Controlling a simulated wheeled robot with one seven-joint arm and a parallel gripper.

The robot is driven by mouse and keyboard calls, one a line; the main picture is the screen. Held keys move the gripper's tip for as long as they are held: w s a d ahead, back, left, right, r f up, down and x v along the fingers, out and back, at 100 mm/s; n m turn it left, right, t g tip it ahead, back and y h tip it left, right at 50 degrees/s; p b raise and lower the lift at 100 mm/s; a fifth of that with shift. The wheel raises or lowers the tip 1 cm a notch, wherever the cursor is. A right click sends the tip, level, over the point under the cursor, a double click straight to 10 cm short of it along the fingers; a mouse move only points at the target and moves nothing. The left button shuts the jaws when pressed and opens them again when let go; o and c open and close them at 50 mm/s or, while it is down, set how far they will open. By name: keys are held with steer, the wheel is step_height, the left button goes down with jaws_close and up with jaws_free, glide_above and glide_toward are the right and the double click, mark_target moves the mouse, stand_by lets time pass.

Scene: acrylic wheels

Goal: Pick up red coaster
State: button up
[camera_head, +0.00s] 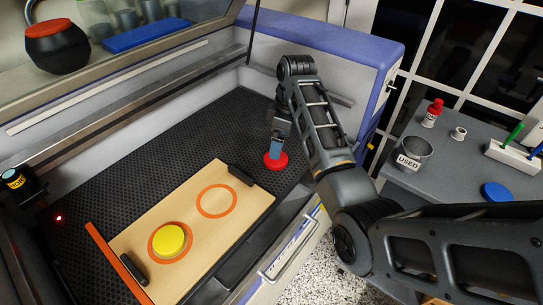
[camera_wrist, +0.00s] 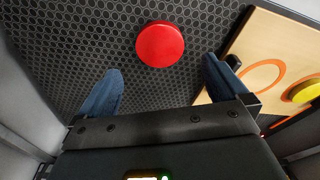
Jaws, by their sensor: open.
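The red coaster (camera_head: 275,161) is a round red disc lying on the black perforated mat, just right of the wooden board in the head view. It also shows in the wrist view (camera_wrist: 160,44), flat on the mat ahead of the fingertips. My gripper (camera_head: 276,147) is over the coaster in the head view, with blue fingers pointing down. In the wrist view my gripper (camera_wrist: 162,80) has its two blue fingers spread wide, with nothing between them. The coaster lies beyond the gap, apart from both fingers.
A wooden board (camera_head: 196,262) with orange rings and dark handles lies left of the coaster; a yellow disc (camera_head: 171,240) sits on its near ring. A side wall (camera_head: 310,70) stands close behind my arm. A grey table (camera_head: 460,170) with a "USED" cup (camera_head: 413,153) is at right.

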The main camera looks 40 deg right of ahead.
steer(key=f, duration=0.6)
steer(key=shift+w+a+f, duration=0.25)
steer(key=shift+w+f, duration=0.1)
steer(key=c, duration=1)
steer(key=shift+c, duration=0.2)
steer(key=shift+r, duration=0.1)
